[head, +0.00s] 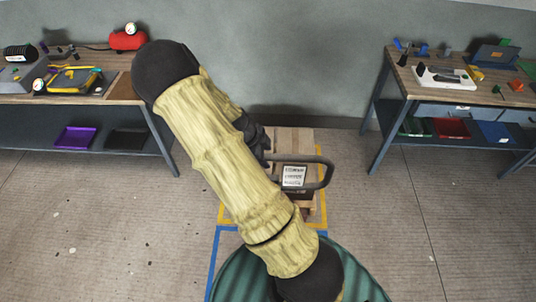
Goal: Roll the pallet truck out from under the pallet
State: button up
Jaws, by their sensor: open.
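The pallet truck shows mainly by its dark looped handle (330,172), which sticks out to the right of my arm. The pallet (296,140), of light wood, lies behind and below the handle. The truck's forks and wheels are hidden or cannot be made out. My gripper (262,146) is dark and open, partly hidden behind my own forearm. It is close to the left end of the handle; I cannot tell whether they touch.
A dark piece with a white label (293,175) shows inside the handle loop. Yellow tape (323,205) and blue tape (213,262) mark the floor. A left bench (122,88) and a right bench (393,92) hold tools and trays. Floor on both sides is clear.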

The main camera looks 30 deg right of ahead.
jog(key=shift+p+x, duration=0.3)
jog(key=shift+x, duration=1)
grip_shut()
dwell(0.5)
